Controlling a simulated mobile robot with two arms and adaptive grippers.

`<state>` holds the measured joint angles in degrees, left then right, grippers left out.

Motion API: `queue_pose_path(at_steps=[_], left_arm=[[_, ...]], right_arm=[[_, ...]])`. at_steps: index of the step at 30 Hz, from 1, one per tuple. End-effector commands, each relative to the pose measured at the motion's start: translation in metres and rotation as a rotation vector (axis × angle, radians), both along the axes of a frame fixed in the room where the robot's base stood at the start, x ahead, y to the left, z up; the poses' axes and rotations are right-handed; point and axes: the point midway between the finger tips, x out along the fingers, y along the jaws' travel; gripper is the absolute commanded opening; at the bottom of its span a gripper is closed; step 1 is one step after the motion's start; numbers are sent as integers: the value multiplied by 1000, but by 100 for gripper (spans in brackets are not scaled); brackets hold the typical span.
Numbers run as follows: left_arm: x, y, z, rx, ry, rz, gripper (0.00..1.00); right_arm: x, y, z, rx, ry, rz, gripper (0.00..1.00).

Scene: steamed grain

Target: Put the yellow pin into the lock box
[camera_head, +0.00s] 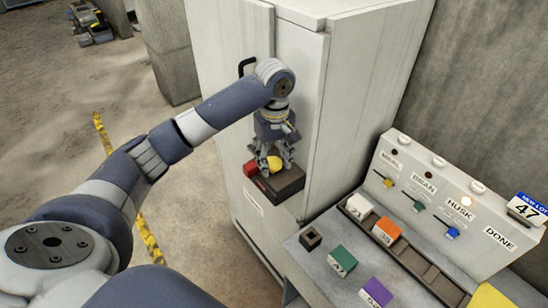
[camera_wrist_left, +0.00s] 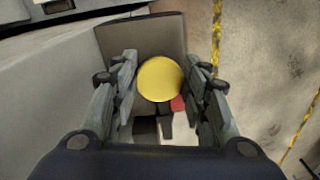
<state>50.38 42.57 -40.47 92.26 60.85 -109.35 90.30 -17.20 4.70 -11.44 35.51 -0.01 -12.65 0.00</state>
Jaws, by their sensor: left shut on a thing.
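The yellow pin (camera_wrist_left: 160,79) shows its round top between the fingers of my left gripper (camera_wrist_left: 160,85) in the left wrist view. My left gripper (camera_head: 273,152) is shut on it in the head view, where the yellow pin (camera_head: 274,163) shows just under the fingertips. The dark lock box (camera_head: 289,184) is fixed to the pale cabinet's front, with a red part at its left side. The pin is right over or at the top of the box; I cannot tell how far in it is. My right gripper is not in view.
The pale cabinet (camera_head: 345,60) stands close behind and beside the gripper. At right is a bench with a labelled slider panel (camera_head: 440,190), a green block (camera_head: 342,260), a purple block (camera_head: 376,292), an orange block (camera_head: 386,231) and a small dark block (camera_head: 310,238). Open floor lies left.

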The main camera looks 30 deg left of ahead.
Motion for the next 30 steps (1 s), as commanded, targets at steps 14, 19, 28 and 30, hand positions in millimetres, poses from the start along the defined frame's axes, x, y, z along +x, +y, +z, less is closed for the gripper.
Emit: queue_pose_path(at_steps=[14,19,28,30], left_arm=[[0,0,1,0,0,0,50],[1,0,14,-1,-3,0,50],[1,0,38,1,-3,0,50],[1,0,44,1,-3,0,50]], right_arm=[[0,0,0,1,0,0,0],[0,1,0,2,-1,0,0],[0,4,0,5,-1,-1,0],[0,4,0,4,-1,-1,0]])
